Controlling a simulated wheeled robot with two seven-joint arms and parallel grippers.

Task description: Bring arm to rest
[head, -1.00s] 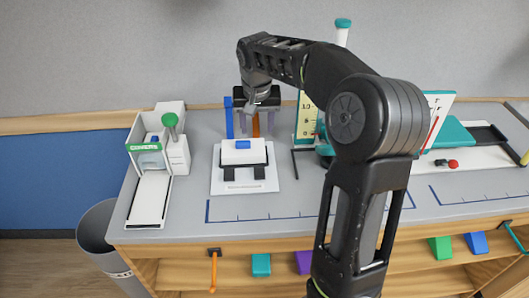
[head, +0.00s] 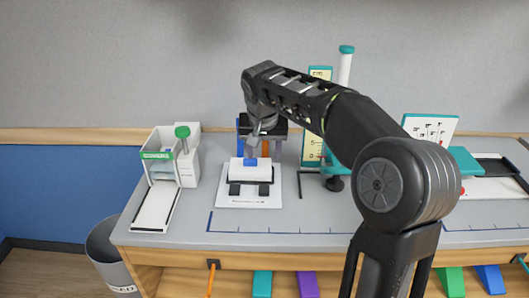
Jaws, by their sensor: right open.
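My right arm rises from the bottom right and reaches over the table (head: 300,237). My right gripper (head: 256,142) is at the end of it, pointing down, above and behind a white block with a blue top piece (head: 250,171) on a white base plate. The jaws are open and small in the picture. I cannot tell whether they touch anything. My left gripper is not in view.
A white dispenser with a green knob (head: 182,132) stands at the table's left. Behind my gripper is a dark rack (head: 285,127) with coloured bars. A teal-based stand (head: 345,70) and a white chart (head: 432,128) are right. A grey bin (head: 105,243) stands at the left edge.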

